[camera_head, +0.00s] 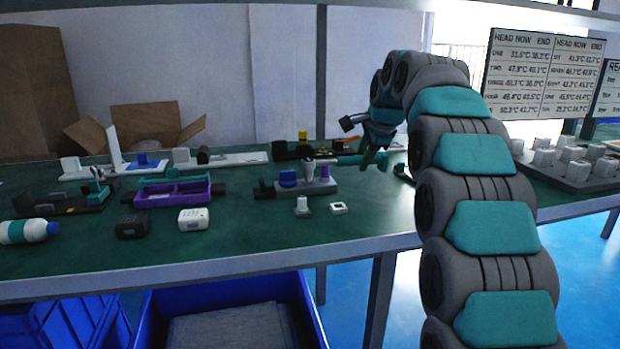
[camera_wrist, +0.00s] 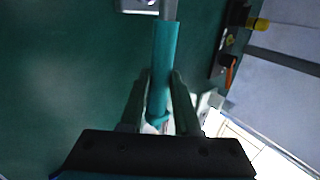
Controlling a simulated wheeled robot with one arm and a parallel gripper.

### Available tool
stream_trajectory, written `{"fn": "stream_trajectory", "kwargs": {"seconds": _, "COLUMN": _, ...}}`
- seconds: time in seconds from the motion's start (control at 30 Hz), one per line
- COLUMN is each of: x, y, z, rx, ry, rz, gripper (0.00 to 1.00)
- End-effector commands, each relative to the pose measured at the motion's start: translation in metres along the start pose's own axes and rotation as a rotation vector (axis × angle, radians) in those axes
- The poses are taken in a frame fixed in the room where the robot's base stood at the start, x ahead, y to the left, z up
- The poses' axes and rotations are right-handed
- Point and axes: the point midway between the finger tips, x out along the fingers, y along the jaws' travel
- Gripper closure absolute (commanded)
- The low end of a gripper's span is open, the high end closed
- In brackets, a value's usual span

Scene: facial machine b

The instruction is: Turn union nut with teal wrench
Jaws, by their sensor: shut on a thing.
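My gripper (camera_head: 372,158) is above the green table at the right, its fingers pointing down. It is shut on the teal wrench (camera_head: 350,160), which lies roughly level and points left to a grey fixture (camera_head: 322,187). In the wrist view my gripper (camera_wrist: 160,80) has the teal handle (camera_wrist: 163,55) between its fingers. The wrench's grey shank runs up out of the top edge, over a pale part. The wrench's jaw is at the fixture's upright post (camera_head: 309,172); the union nut is too small to make out, and I cannot tell whether the jaw is around it.
The fixture also carries a blue knob (camera_head: 288,178). A grey part (camera_head: 302,207) and a white square part (camera_head: 339,208) lie in front. A purple tray (camera_head: 172,193) stands left. A dark fixture with a yellow knob (camera_head: 302,136) stands behind.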

Motion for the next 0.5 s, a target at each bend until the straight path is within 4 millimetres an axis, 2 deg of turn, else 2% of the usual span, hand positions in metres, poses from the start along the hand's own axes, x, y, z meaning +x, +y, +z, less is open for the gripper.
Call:
{"fn": "stream_trajectory", "kwargs": {"seconds": 0.27, "x": 0.0064, "y": 0.0050, "z": 0.0005, "rx": -0.003, "ry": -0.001, "rz": 0.012, "gripper": 1.00}}
{"fn": "stream_trajectory", "kwargs": {"seconds": 0.5, "x": 0.0013, "y": 0.0013, "z": 0.0007, "rx": -0.003, "ry": -0.001, "rz": 0.012, "gripper": 1.00}}
